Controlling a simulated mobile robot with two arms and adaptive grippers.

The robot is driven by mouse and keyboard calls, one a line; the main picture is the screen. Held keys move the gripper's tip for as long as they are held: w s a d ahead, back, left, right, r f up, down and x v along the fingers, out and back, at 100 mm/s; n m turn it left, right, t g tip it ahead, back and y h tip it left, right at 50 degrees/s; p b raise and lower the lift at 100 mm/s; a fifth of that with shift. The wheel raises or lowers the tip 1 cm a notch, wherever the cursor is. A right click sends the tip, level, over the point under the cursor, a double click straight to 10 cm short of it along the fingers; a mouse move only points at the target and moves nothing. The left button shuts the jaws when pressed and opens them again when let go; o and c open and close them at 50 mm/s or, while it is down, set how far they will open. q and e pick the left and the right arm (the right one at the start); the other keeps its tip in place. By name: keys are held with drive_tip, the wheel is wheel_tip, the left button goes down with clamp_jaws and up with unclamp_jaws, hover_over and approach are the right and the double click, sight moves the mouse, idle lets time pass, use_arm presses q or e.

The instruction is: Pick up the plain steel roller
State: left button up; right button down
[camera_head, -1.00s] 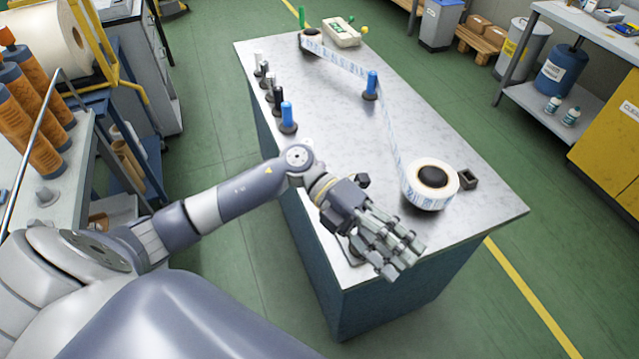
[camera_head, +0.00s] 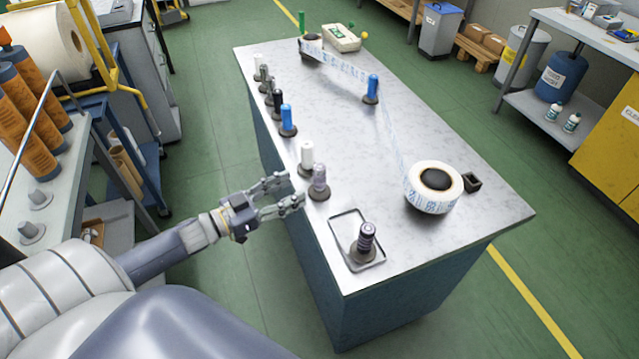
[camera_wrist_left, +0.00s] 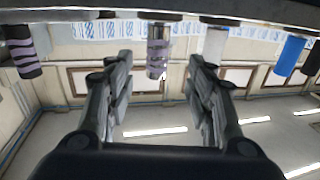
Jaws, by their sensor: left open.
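A row of upright rollers stands along the left edge of the steel-topped table (camera_head: 430,145). A steel-grey roller with lavender patches (camera_head: 319,178) stands just beyond my left gripper (camera_head: 287,192), which is open and empty at the table's edge. In the left wrist view this roller (camera_wrist_left: 158,50) shows upside down between the spread fingers (camera_wrist_left: 160,88), apart from them. A small greyish roller (camera_head: 264,76) stands near the far end of the row. I cannot tell which roller is the plain steel one. My right gripper is not in view.
A white roller (camera_head: 307,154) and a blue roller (camera_head: 287,117) stand farther along the row. A dark, purple-striped roller (camera_head: 366,238) stands in a shallow tray (camera_head: 345,223) nearer me. A label reel (camera_head: 432,203) feeds a web around a blue post (camera_head: 372,88). The table's middle is clear.

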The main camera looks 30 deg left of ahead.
sight(314, 179)
use_arm(q)
drive_tip(key=shift+d+p+x, duration=0.2)
drive_tip(key=shift+p+x, duration=0.35)
drive_tip(key=shift+x, duration=3.9)
drive_tip(key=shift+s+f, duration=0.15)
drive_tip(key=shift+f, duration=0.05)
drive_tip(key=shift+c, duration=0.6)
clamp_jaws()
drive_tip(key=shift+r, duration=0.3)
